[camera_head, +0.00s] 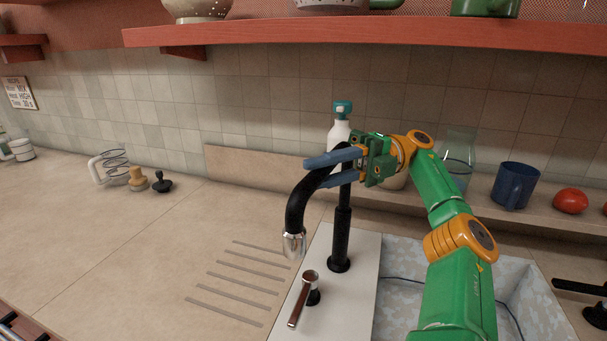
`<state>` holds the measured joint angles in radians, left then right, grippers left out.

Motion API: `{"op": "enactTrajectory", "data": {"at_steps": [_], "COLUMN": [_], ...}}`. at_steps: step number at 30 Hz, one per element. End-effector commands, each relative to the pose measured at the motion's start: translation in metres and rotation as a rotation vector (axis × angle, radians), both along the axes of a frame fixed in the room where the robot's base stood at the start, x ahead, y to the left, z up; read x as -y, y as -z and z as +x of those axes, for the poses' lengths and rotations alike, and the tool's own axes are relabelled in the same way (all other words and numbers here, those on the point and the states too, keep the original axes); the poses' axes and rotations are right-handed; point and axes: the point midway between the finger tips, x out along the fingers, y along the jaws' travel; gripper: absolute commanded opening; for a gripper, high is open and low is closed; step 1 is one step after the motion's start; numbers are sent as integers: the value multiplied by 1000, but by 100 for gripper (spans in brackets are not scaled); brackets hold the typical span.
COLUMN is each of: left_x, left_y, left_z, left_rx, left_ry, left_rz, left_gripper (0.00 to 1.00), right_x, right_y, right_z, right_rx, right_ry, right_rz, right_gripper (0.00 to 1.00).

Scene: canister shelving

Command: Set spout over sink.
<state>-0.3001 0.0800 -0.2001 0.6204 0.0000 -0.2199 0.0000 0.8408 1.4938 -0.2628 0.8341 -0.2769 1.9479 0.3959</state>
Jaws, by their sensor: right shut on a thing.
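The black faucet spout (298,203) rises from a black post (340,238) on a white panel and curves to the left. Its metal tip (293,245) hangs over the counter, beside the drainage grooves. The sink (405,297) is to the right of the post, partly hidden by my right arm. My right gripper (325,168) is shut on the spout near the top of its curve, with blue fingers on either side. A lever handle (303,300) stands in front of the post. My left gripper is not in view.
A white bottle with a teal cap (340,125) stands behind the spout. A blue mug (515,185), a tomato (571,201) and a glass (457,160) stand on the ledge at right. A red shelf (400,33) runs overhead. The left counter is mostly clear.

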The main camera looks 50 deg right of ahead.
Motion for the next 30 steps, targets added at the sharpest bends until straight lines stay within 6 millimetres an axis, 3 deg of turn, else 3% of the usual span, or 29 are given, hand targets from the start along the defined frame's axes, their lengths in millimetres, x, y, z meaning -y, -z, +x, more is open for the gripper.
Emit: {"op": "enactTrajectory", "data": {"at_steps": [8, 9, 12, 22, 27, 30], "left_x": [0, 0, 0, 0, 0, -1], "left_y": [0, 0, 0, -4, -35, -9], "left_z": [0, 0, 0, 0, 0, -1], "left_rx": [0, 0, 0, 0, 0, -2], "left_ry": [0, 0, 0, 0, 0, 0], "left_rz": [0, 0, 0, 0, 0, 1], "left_gripper": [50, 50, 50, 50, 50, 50], "right_x": [0, 0, 0, 0, 0, -10], "right_y": [0, 0, 0, -4, -40, -42], "right_z": [0, 0, 0, 0, 0, -10], "right_rx": [-3, -3, -3, -1, 4, 8], "right_ry": [0, 0, 0, 0, 0, 0], "right_rz": [0, 0, 0, -1, 2, -4], "right_gripper": [0, 32, 59, 59, 59, 59]}}
